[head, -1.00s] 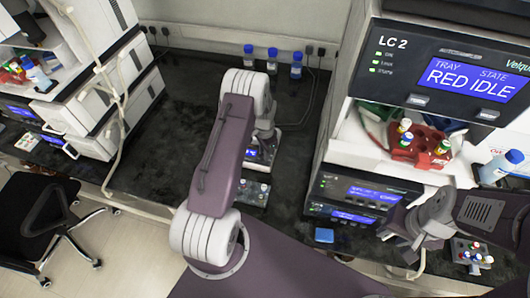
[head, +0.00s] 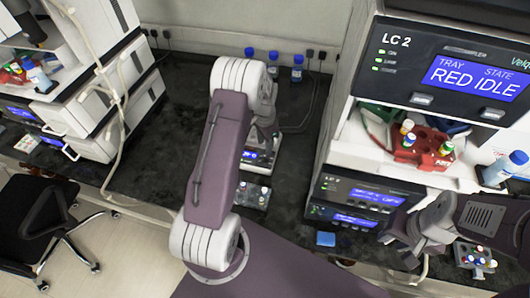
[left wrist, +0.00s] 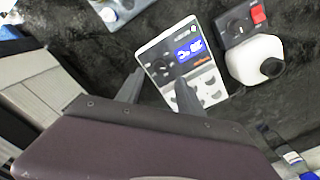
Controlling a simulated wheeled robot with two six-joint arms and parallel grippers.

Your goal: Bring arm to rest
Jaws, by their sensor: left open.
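My left arm reaches up the middle of the head view over the dark bench. Its gripper (head: 262,143) points down near a small white device with a blue display (head: 268,158), partly hidden behind the arm. In the left wrist view my left gripper (left wrist: 158,92) is open and empty, its two grey fingers apart in front of the same device (left wrist: 180,62); contact cannot be told. My right arm comes in from the right edge, its grey gripper end (head: 425,232) in front of the lower instruments. Its fingertips are not clear.
A small vial rack (head: 252,196) lies beside my left arm. Blue-capped bottles (head: 273,60) stand at the back. The LC 2 instrument stack (head: 340,150) is to the right, with a red vial tray (head: 422,148). The bench left of my arm is clear.

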